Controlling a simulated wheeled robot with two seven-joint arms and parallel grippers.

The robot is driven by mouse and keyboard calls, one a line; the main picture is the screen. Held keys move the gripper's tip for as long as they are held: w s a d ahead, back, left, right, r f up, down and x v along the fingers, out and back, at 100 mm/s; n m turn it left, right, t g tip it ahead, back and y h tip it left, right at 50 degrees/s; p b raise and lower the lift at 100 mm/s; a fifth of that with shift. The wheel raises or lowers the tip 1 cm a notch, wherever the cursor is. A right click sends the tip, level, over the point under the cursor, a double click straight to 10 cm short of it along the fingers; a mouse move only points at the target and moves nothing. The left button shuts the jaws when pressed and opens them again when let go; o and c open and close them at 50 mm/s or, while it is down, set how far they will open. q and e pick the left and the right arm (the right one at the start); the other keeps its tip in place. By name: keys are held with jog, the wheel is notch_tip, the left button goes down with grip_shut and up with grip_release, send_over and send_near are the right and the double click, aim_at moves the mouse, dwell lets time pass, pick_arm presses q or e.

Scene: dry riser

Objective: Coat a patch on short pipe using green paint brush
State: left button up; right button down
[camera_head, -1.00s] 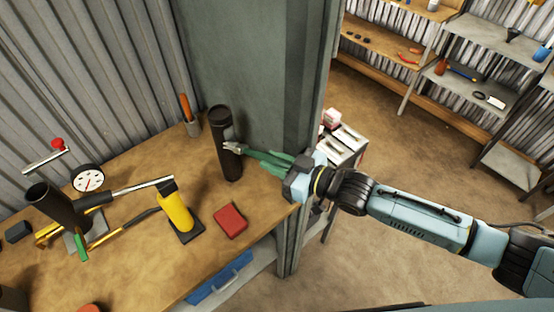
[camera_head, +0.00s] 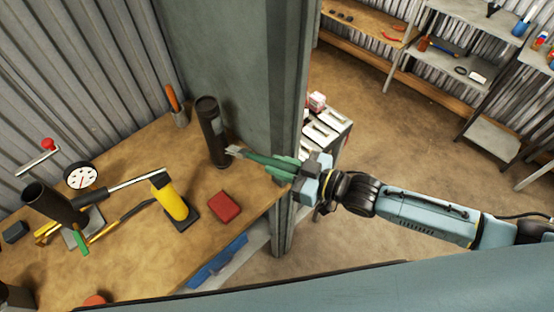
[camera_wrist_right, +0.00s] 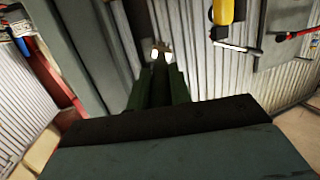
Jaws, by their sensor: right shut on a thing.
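A dark pipe (camera_head: 208,132) stands upright at the back right of the wooden bench, by the metal pillar; I take it as the short pipe. My right gripper (camera_head: 283,168) is to its right, shut on a green tool with a pale grey tip (camera_head: 236,151), which looks like the green paint brush. The tip points left, at the pipe's right side; I cannot tell whether it touches. In the right wrist view, the dark green lengths run forward to pale tips (camera_wrist_right: 160,55); the bristles are not clear. My left gripper is not in view.
A red block (camera_head: 224,207), a yellow tool (camera_head: 170,197), a gauge (camera_head: 80,176) and a tilted dark pipe (camera_head: 52,204) are on the bench. A green pillar (camera_head: 285,130) rises close behind my gripper.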

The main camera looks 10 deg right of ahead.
jog(key=shift+s+d+p, duration=0.4)
jog(key=shift+s+d, duration=0.1)
jog(key=shift+s, duration=0.1)
jog(key=shift+s+d, duration=0.4)
jog(key=shift+s, duration=0.2)
jog(key=shift+w+a, duration=0.1)
dwell(0.5)
